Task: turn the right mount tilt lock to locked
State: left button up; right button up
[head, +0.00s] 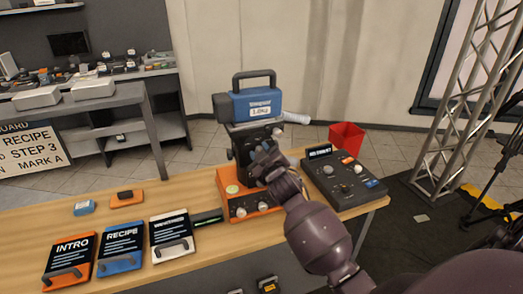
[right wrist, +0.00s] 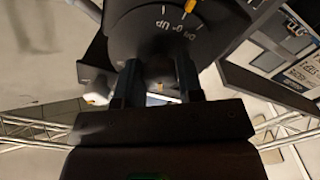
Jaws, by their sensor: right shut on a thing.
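The mount (head: 243,146) is a dark upright block above an orange base (head: 238,207) on the wooden table. My right gripper (head: 264,165) reaches the mount's near right side and covers part of it. In the right wrist view, a round dark dial (right wrist: 170,24) carries white tick marks, the text "0° UP" and a yellow pointer. Below it, my right gripper's two fingers (right wrist: 158,80) are shut on a dark part, which appears to be the tilt lock (right wrist: 158,68). It is mostly hidden between the fingers, so its setting cannot be read. My left gripper is out of view.
A dark control box (head: 341,180) stands close on the right. Intro, recipe and a third handled card (head: 171,236) lie at left. A red bin (head: 346,138) stands behind.

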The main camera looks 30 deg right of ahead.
jog(key=shift+m+p, duration=0.45)
jog(key=shift+m, duration=0.45)
jog(key=m+p, duration=0.2)
jog(key=m, duration=0.1)
jog(key=shift+m, duration=0.4)
jog(key=m, duration=0.2)
jog(key=shift+m+p, duration=0.3)
jog(key=shift+m, duration=0.1)
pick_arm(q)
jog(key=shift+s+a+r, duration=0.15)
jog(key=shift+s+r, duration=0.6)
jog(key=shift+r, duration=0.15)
pick_arm(e)
jog(key=m, duration=0.5)
jog(key=shift+m, duration=0.4)
jog(key=o, duration=0.9)
jog(key=shift+s, duration=0.15)
